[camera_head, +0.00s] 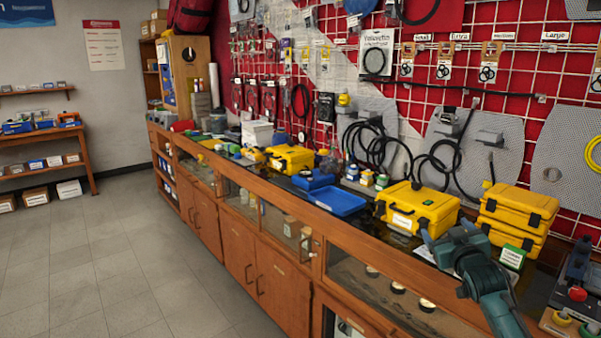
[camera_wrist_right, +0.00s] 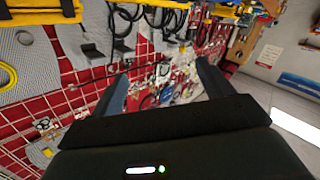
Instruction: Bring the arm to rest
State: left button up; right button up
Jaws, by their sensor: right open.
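My right arm comes in at the lower right of the head view, and its teal-grey gripper (camera_head: 446,236) is over the counter's front part, in front of the yellow cases. In the right wrist view, the two fingers of this gripper (camera_wrist_right: 160,75) stand wide apart with nothing between them, so it is open and empty. The view there is tilted and looks past the fingers to the red wall. My left gripper is in neither view.
The wooden counter (camera_head: 290,213) carries a yellow case (camera_head: 418,207), stacked yellow cases (camera_head: 515,217), a blue tray (camera_head: 337,201) and a device with a red button (camera_head: 577,294). Cables hang on the red grid wall (camera_head: 490,75). The tiled floor (camera_head: 110,265) is clear.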

jog(key=s+a+f+n+g+y, duration=0.1)
jog(key=s+a+f+g+y, duration=0.1)
jog(key=s+a+f, duration=0.6)
jog(key=s+a+f+g+y, duration=0.15)
jog(key=s+a+f, duration=0.35)
jog(key=s+f, duration=0.65)
jog(key=s+a+f+g+y, duration=0.1)
jog(key=s+a+f, duration=0.2)
jog(key=s, duration=0.7)
jog(key=s+a+f+g, duration=0.2)
jog(key=s+a+f, duration=0.2)
jog(key=s, duration=0.6)
jog(key=shift+a+m+y, duration=0.3)
jog(key=shift+a+y, duration=0.05)
jog(key=shift+a, duration=0.3)
jog(key=shift+s, duration=0.1)
